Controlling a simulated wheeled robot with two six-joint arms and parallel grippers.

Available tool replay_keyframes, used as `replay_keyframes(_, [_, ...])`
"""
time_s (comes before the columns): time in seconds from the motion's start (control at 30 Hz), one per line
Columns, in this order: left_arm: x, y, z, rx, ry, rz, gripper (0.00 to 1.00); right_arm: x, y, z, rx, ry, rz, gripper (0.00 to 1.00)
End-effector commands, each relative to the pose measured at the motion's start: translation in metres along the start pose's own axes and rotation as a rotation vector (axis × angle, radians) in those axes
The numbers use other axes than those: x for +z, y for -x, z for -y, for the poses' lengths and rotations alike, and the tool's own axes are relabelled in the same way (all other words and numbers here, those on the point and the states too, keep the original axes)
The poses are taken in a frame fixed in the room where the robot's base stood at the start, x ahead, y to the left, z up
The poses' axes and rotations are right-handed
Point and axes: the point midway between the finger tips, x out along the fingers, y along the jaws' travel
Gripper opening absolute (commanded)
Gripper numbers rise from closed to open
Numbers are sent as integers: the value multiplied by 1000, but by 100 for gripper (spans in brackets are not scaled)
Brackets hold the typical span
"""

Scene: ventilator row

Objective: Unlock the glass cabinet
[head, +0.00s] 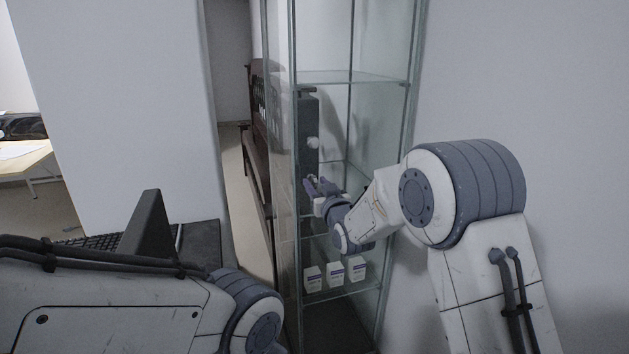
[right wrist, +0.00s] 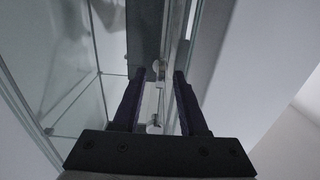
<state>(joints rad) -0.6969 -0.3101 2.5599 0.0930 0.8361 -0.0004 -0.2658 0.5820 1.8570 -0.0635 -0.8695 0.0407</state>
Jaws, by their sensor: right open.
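The tall glass cabinet (head: 385,95) stands in the middle of the head view. A dark upright lock panel (head: 308,115) with a pale round knob (head: 313,143) is on its front. My right gripper (head: 315,182) is in front of the panel, below that knob. In the right wrist view my right gripper (right wrist: 160,75) is open, its two dark fingers apart. Small pale fittings (right wrist: 154,126) show between the fingers, near the dark panel (right wrist: 145,35); I cannot tell whether they touch the fingers.
Several small white boxes (head: 335,274) stand on a low cabinet shelf. A dark wooden bench or rack (head: 258,150) stands behind, to the left. A keyboard (head: 92,241) and dark desk top (head: 200,243) are at left. A wall is close on the right.

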Motion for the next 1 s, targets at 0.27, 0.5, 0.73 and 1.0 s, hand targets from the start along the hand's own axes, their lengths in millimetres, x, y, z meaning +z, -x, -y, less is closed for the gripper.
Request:
replay_keyframes(0.27, [0, 2, 0, 0, 0, 0, 50, 0, -18, 0, 0, 0, 1, 42])
replay_keyframes(0.5, [0, 2, 0, 0, 0, 0, 50, 0, -18, 0, 0, 0, 1, 42])
replay_keyframes(0.73, [0, 2, 0, 0, 0, 0, 50, 0, -18, 0, 0, 0, 0, 0])
replay_keyframes(1.0, [0, -2, 0, 0, 0, 0, 50, 1, -18, 0, 0, -39, -1, 0])
